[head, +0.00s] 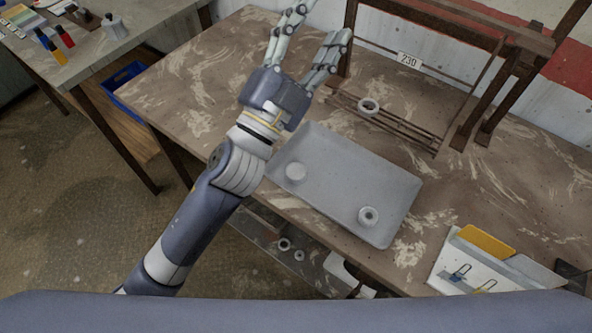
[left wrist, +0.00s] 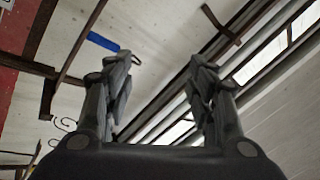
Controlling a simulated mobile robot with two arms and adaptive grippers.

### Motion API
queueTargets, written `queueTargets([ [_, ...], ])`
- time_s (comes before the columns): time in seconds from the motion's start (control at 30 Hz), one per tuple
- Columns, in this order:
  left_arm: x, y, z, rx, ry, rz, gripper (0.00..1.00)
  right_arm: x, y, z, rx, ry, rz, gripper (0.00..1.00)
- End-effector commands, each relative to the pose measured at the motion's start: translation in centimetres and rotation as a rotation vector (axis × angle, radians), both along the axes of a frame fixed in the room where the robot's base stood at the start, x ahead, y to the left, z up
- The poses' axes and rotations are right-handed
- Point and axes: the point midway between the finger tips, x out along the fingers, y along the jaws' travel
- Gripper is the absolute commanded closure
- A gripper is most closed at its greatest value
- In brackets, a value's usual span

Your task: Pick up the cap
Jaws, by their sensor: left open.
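A grey tray (head: 335,185) lies on the brown worktable. On it are a plain pale round disc (head: 296,172) at the left and a pale round piece with a dark centre (head: 368,216) at the right. A similar pale ring (head: 369,107) sits on the slatted rail of the rack behind the tray. I cannot tell for certain which one is the cap. My left gripper (head: 322,25) is open and empty, raised beyond the tray's left side. The left wrist view also shows its spread fingers (left wrist: 160,64), with nothing between them. My right gripper is not in view.
The wooden rack (head: 470,35) with a "230" label (head: 409,60) stands at the back right. A white holder with cards (head: 480,265) is at the front right. A side table (head: 75,50) with small bottles is at the left. The worktable's left part is clear.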

Motion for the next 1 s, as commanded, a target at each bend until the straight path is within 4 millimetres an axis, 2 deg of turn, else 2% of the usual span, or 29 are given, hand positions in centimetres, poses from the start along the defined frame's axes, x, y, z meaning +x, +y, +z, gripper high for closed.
queueTargets([
  [0.03,-1.9,-3.2,2.5,0.07,-0.155,-0.084,0.49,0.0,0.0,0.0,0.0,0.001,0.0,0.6],
  [0.1,-5.2,-7.3,4.3,0.175,-0.36,-0.203,0.49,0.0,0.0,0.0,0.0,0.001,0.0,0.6],
  [0.17,-8.3,-10.5,4.6,0.278,-0.528,-0.309,0.49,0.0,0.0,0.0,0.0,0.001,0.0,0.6],
  [0.2,-10.4,-12.4,4.2,0.353,-0.635,-0.382,0.49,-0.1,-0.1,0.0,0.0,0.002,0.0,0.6],
  [0.27,-13.3,-14.7,2.6,0.478,-0.789,-0.494,0.49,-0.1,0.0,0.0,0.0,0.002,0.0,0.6],
  [0.3,-14.9,-15.9,1.0,0.568,-0.885,-0.569,0.49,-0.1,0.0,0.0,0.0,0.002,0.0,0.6],
  [0.37,-16.8,-17.0,-2.1,0.714,-1.017,-0.684,0.49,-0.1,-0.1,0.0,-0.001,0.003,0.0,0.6],
  [0.43,-17.9,-17.2,-6.4,0.904,-1.151,-0.819,0.49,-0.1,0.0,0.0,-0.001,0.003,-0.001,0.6],
  [0.5,-17.7,-16.1,-10.9,1.113,-1.256,-0.955,0.49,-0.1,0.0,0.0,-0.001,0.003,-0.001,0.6],
  [0.57,-16.4,-14.2,-14.6,1.305,-1.32,-1.07,0.49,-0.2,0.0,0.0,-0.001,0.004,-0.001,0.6],
  [0.6,-15.2,-12.5,-16.6,1.434,-1.344,-1.142,0.49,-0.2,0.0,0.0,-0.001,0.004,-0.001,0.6],
  [0.67,-13.0,-9.6,-18.9,1.624,-1.359,-1.241,0.49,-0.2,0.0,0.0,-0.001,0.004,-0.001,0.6],
  [0.7,-11.4,-7.5,-20.0,1.746,-1.352,-1.299,0.49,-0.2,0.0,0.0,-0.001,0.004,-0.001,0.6],
  [0.8,-7.7,-2.6,-21.1,2.004,-1.3,-1.416,0.49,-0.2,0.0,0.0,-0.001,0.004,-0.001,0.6],
  [0.9,-5.2,1.1,-21.0,2.183,-1.232,-1.49,0.49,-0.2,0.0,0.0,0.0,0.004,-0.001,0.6],
  [1.0,-3.9,3.1,-20.8,2.279,-1.182,-1.529,0.49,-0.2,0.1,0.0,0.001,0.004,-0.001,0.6],
])
